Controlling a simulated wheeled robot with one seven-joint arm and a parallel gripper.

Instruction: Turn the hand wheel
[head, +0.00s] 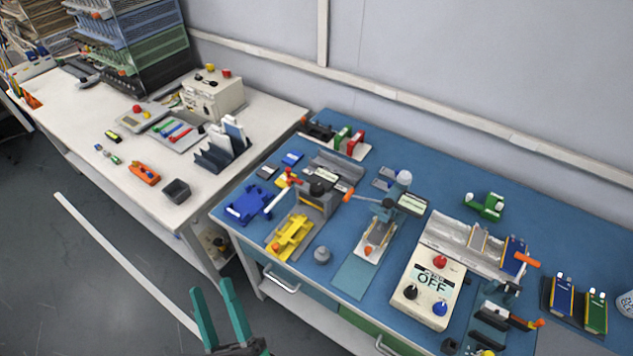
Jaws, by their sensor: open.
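No hand wheel stands out clearly at this size. A grey press-like fixture (318,203) on the blue bench top has a dark round part (317,188) on top and orange-tipped handles; I cannot tell whether the dark part is the wheel. Beside it on the right is a second fixture (385,212) with a pale rounded top and an orange-tipped lever. My gripper (211,287) shows two teal fingers spread apart at the bottom of the head view. It is open and empty, in front of the benches and apart from both fixtures.
The blue bench (352,278) also carries a yellow part (292,236), a blue part (248,204), and a control box (428,287) reading OFF. A white table (95,165) with racks and trays stands left. The grey floor in front is open.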

